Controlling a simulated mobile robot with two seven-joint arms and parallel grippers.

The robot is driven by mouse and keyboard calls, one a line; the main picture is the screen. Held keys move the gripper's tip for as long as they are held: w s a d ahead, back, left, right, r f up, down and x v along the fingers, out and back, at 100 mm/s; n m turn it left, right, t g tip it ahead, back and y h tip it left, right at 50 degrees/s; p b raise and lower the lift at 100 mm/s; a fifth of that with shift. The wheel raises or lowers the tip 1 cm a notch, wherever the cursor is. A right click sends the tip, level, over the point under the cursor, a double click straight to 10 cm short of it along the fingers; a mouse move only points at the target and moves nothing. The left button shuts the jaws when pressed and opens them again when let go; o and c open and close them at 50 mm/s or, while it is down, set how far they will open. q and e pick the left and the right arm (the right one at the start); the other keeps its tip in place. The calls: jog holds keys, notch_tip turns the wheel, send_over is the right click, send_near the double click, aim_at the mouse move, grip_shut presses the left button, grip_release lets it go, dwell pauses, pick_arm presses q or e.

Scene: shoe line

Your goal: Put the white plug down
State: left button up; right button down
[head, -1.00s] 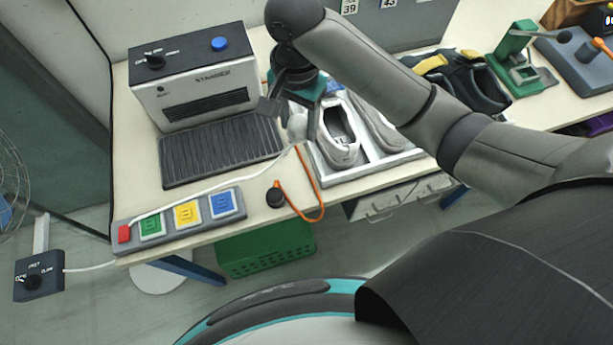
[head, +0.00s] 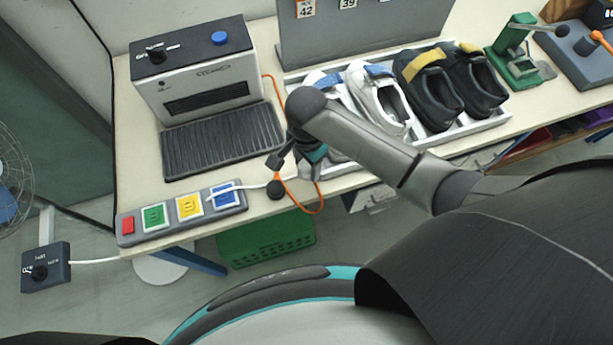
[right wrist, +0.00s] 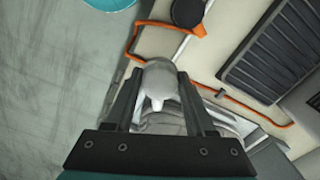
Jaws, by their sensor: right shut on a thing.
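My right gripper (right wrist: 158,98) is shut on the white plug (right wrist: 157,80); the rounded, pale plug sits between its two dark fingers in the right wrist view. In the head view the right gripper (head: 281,161) hangs near the front edge of the workbench (head: 330,192), left of the shoe tray; the plug cannot be made out there. A white cable (head: 250,186) runs between the power strip (head: 158,229) and the gripper area. The strip has red, green, yellow and blue parts. My left gripper is not in view.
The steamer (head: 198,80) and its ribbed plate (head: 222,140) stand left of the gripper. White and dark shoes fill the tray (head: 480,127). A green crate (head: 265,245) is below.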

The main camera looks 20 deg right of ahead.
aim_at(307, 183)
jog(key=shift+f+b, duration=0.7)
jog(key=shift+f, duration=2.4)
jog(key=shift+f, duration=0.15)
jog(key=shift+c, duration=1.2)
grip_release()
notch_tip(307, 183, up, 12)
jog(key=p, duration=0.3)
